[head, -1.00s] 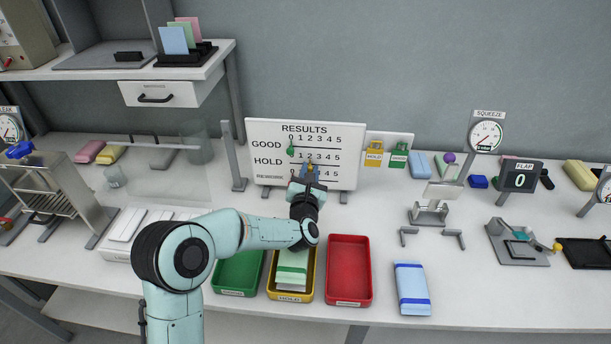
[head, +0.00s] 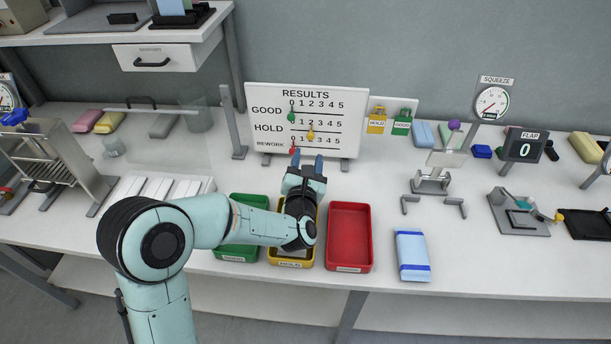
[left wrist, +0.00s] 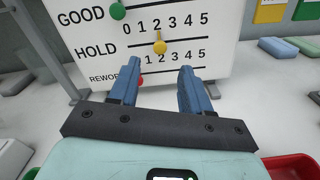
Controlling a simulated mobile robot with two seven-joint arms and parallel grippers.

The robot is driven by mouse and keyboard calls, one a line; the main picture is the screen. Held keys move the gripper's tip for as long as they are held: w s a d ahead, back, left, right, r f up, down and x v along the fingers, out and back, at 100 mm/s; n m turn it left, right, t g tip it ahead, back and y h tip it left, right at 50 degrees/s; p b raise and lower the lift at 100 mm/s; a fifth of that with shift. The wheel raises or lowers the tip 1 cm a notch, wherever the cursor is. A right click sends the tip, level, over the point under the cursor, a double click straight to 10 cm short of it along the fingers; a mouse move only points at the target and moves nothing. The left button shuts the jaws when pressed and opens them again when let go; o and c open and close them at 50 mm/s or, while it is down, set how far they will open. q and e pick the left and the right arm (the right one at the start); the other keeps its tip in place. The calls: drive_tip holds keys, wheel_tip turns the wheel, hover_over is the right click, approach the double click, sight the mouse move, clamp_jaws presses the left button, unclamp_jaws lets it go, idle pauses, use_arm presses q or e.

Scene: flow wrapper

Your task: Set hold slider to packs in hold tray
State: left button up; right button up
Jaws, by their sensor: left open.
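The results board (head: 335,148) stands upright with GOOD, HOLD and REWORK rows. The yellow hold slider (head: 310,135) is on the HOLD row, at about the 2; it also shows in the left wrist view (left wrist: 160,47). The green slider (head: 291,117) and red slider (head: 293,150) sit at 0. My left gripper (head: 307,160) is open and empty, in front of the board and below the hold slider, apart from it. The yellow hold tray (head: 291,264) is mostly under my left arm; its contents are largely hidden. My right gripper is out of view.
A green tray (head: 236,258) and a red tray (head: 348,268) flank the hold tray; the red one is empty. A blue pack (head: 411,257) lies to the right. A metal post (head: 233,125) stands left of the board.

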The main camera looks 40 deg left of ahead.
use_arm(q)
drive_tip(key=shift+v, duration=2.6)
